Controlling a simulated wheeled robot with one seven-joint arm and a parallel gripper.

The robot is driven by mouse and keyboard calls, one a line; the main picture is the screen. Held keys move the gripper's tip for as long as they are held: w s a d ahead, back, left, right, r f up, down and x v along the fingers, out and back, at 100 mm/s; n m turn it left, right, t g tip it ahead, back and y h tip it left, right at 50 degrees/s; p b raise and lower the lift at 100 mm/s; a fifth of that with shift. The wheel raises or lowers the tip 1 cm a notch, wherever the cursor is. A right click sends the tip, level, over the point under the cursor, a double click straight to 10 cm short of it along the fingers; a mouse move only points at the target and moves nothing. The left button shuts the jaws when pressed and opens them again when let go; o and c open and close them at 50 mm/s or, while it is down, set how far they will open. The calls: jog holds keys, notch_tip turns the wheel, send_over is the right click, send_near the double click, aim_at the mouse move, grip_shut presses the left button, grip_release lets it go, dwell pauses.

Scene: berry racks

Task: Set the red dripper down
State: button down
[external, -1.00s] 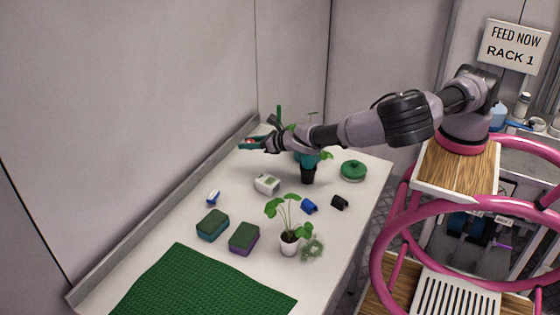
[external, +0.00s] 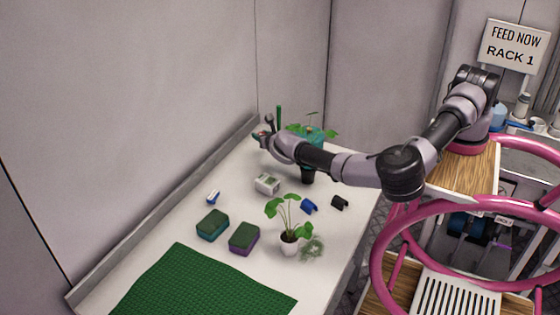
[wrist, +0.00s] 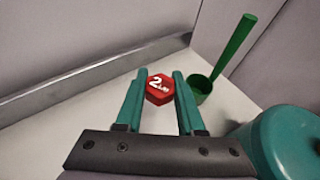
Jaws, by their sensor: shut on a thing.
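The red dripper (wrist: 160,90) is a small hexagonal piece with a white "2" on its top face. In the wrist view it sits between the teal fingertips of my gripper (wrist: 160,84), which is shut on it. In the external view my gripper (external: 262,135) is at the far left corner of the white table (external: 180,232), close to the back wall. I cannot tell whether the dripper touches the table or hangs just above it.
A green scoop (wrist: 200,92) with a tall handle stands just right of the dripper. A teal container (wrist: 283,145) is at right. A metal ledge (wrist: 75,78) runs along the wall. A white meter (external: 267,184), sponges (external: 212,224) and a potted plant (external: 289,243) stand nearer.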

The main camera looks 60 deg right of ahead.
aim_at(261, 157)
jog(key=shift+f, duration=3.55)
jog(key=c, duration=0.5)
grip_release()
jog(key=v, duration=1.2)
jog(key=shift+a+r, duration=0.1)
